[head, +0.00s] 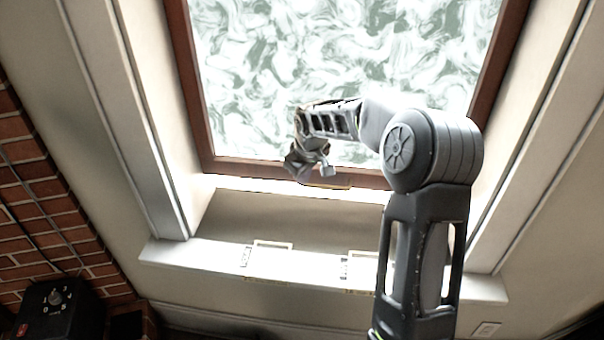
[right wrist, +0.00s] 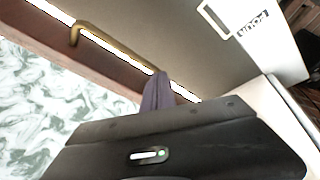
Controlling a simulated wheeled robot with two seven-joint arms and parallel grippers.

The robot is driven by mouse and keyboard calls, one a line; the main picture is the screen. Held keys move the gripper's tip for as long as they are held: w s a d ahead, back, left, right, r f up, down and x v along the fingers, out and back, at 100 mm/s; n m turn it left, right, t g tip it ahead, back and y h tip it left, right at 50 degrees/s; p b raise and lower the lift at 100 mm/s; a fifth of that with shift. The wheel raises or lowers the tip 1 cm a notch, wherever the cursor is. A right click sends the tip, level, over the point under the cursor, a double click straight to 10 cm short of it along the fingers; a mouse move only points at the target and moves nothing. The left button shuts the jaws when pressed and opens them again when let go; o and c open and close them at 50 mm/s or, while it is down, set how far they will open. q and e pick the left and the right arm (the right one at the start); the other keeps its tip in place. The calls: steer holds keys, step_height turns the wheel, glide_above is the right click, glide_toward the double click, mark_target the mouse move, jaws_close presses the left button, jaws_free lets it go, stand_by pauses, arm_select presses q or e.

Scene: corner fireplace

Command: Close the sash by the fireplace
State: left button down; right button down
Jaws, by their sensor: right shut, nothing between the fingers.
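The sash (head: 345,172) is a reddish-brown wooden frame around swirled, frosted glass. A bright strip shows between its bottom rail and the pale sill (head: 270,218). A brass handle (head: 325,186) sits on the bottom rail; in the right wrist view the handle (right wrist: 108,42) is a bent bar along the brown rail (right wrist: 60,38). My right gripper (head: 308,172) is shut and empty, in front of the bottom rail close to the handle's left end. In the right wrist view its fingers (right wrist: 157,90) reach the rail's edge beside the handle; contact cannot be told. My left gripper is out of view.
Pale window side walls flank the opening. Two light rectangular frames with labels (head: 268,246) lie on the sill's front. A brick wall (head: 45,200) and a black box with a numbered dial (head: 55,300) are at left. A small wall plate (head: 487,329) is at lower right.

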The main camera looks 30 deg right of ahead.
step_height(320, 180, down, 13)
steer(key=b, duration=0.9)
steer(key=shift+s+r, duration=0.1)
steer(key=shift+s+a, duration=0.1)
steer(key=shift+s, duration=0.05)
steer(key=shift+a+r+p, duration=0.2)
steer(key=shift+r+p, duration=0.45)
steer(key=w+a+p+v, duration=0.1)
steer(key=v, duration=1.2)
steer(key=shift+r, duration=0.15)
